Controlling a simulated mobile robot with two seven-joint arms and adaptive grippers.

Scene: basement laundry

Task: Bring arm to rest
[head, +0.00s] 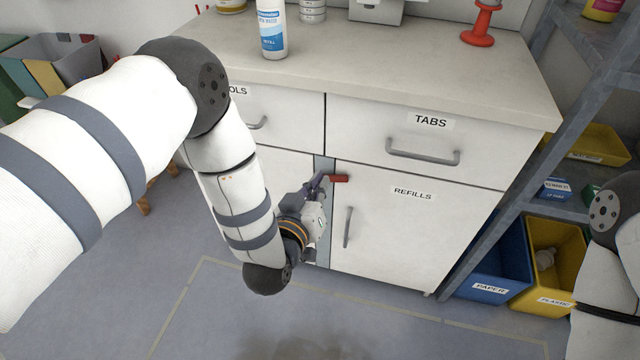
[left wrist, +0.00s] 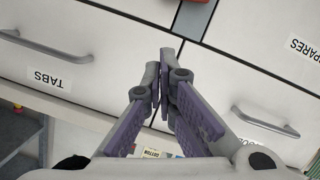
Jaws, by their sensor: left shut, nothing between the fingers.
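My left arm reaches in from the left in the head view and bends down in front of the white cabinet (head: 375,240). My left gripper (head: 320,183) is at the cabinet front, near the grey strip beside the REFILLS door. Its fingers are shut and empty. In the left wrist view the closed fingertips (left wrist: 167,55) point at the cabinet front, with nothing between them. A small red part (head: 339,178) shows close to the fingertips; I cannot tell whether they touch. Part of my right arm shows at the right edge; its gripper is out of view.
The countertop (head: 400,60) holds a white and blue bottle (head: 271,30) and a red object (head: 481,25). The TABS drawer handle (head: 423,155) and REFILLS door handle (head: 347,227) stick out. Blue (head: 505,265) and yellow bins (head: 552,290) stand at right. Floor in front is clear.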

